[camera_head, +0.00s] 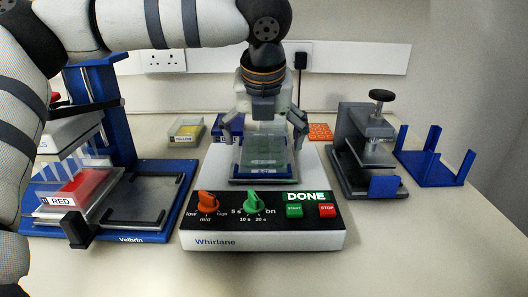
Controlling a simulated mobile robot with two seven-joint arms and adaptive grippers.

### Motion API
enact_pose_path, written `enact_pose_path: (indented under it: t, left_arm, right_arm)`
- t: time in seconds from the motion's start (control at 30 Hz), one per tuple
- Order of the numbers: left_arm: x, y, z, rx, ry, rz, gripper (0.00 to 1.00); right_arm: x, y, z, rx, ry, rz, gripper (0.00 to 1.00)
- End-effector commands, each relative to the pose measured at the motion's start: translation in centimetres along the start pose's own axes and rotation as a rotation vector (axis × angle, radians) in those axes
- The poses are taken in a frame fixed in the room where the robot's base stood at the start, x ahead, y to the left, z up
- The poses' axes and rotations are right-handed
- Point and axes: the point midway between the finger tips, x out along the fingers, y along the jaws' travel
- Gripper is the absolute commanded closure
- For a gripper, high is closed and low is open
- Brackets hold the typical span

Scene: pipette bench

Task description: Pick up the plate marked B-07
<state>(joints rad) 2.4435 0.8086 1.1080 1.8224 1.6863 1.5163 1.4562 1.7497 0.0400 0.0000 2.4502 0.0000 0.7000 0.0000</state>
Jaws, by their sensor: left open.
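The plate marked B-07 (264,160) is a clear, greenish well plate. It sits on the platform of the white and black Whirlane machine (217,242), in the middle of the bench, with its small label on the front edge. My left gripper (265,137) points down over the plate, its fingers spread to the left and right of it. The gripper is open, and I cannot tell whether the fingers touch the plate. The gripper and its wrist hide the space behind the plate. My right gripper is not in view.
A blue Velbrin device (178,183) with a red reservoir (82,188) stands left. A yellow-labelled box (186,133) and a blue box (226,128) lie behind. A grey clamp device (370,150), a blue rack (432,168) and an orange rack (320,132) are right. The front right bench is clear.

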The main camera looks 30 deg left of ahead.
Motion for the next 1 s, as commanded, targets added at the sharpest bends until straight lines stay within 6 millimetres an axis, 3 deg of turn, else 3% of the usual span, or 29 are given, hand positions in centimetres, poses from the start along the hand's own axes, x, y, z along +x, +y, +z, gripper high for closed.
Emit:
enact_pose_path:
  t: [0.1, 0.33, 0.37, 0.5, 0.6, 0.7, 1.0]
  left_arm:
    - [1.8, 0.0, 0.0, 0.0, 0.002, 0.0, 0.05]
    - [2.1, 0.0, 0.0, 0.0, -0.002, -0.001, 0.05]
    - [2.1, 0.0, 0.0, 0.0, -0.002, -0.001, 0.07]
    - [2.1, 0.0, 0.0, 0.001, -0.001, -0.001, 0.39]
    - [2.1, 0.0, 0.0, 0.001, -0.001, -0.001, 0.56]
    - [2.1, 0.0, 0.0, 0.001, -0.001, -0.001, 0.61]
    - [1.6, 0.0, 0.2, 0.0, 0.0, 0.0, 0.61]
  right_arm:
    - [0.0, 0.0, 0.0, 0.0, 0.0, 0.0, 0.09]
    - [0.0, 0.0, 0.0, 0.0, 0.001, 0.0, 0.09]
    - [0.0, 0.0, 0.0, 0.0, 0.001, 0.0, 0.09]
    - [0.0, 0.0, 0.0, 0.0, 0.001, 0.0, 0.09]
    - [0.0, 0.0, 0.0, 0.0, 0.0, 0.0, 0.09]
    - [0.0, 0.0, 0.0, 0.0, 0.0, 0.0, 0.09]
    - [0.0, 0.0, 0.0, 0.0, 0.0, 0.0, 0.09]
